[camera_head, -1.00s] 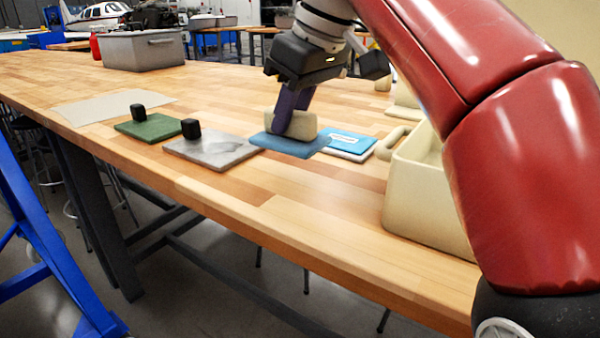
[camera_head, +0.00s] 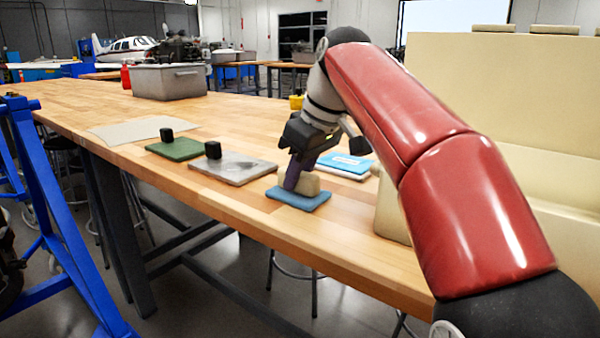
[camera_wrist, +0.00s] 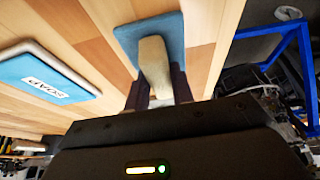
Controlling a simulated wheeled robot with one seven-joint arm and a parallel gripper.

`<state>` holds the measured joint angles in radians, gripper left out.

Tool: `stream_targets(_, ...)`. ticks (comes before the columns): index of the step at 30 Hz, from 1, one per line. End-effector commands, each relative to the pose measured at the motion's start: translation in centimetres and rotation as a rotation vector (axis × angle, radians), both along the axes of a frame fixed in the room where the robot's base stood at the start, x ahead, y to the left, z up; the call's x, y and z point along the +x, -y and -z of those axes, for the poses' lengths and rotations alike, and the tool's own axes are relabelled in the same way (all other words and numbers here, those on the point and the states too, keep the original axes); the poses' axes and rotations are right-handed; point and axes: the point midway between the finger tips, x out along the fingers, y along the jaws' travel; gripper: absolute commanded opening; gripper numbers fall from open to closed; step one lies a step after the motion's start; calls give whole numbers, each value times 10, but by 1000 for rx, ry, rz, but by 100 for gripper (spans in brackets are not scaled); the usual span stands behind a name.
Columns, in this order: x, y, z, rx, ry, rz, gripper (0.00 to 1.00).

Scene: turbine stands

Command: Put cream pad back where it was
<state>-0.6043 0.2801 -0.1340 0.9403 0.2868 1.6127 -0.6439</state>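A cream block (camera_head: 309,184), the cream item at my gripper, stands on a blue pad (camera_head: 299,201) near the table's front edge. My gripper (camera_head: 295,180) reaches down to it, its purple-grey fingers on either side and appearing shut on it. In the wrist view the cream block (camera_wrist: 155,62) lies between the fingers, with the blue pad (camera_wrist: 128,40) beyond. I cannot tell whether the blue pad touches the table. A flat, pale cream sheet (camera_head: 140,128) lies farther back left. The far finger is partly hidden in the head view.
A green pad (camera_head: 177,150) and a grey marbled pad (camera_head: 240,167), each with a black block, lie left. A blue SOAP item (camera_head: 343,160) lies behind my gripper. A large cream bin (camera_head: 392,210) stands right. A grey bin (camera_head: 168,82) stands back left.

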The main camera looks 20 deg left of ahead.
Motion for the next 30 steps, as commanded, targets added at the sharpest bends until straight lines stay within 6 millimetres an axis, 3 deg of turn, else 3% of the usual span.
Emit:
stream_targets(1,0,0,0,-1,0,0,30)
stream_targets(5,0,0,0,-1,0,0,45)
stream_targets(17,0,1,-1,1,0,1,45)
stream_targets(30,-5,26,-58,0,2,2,45)
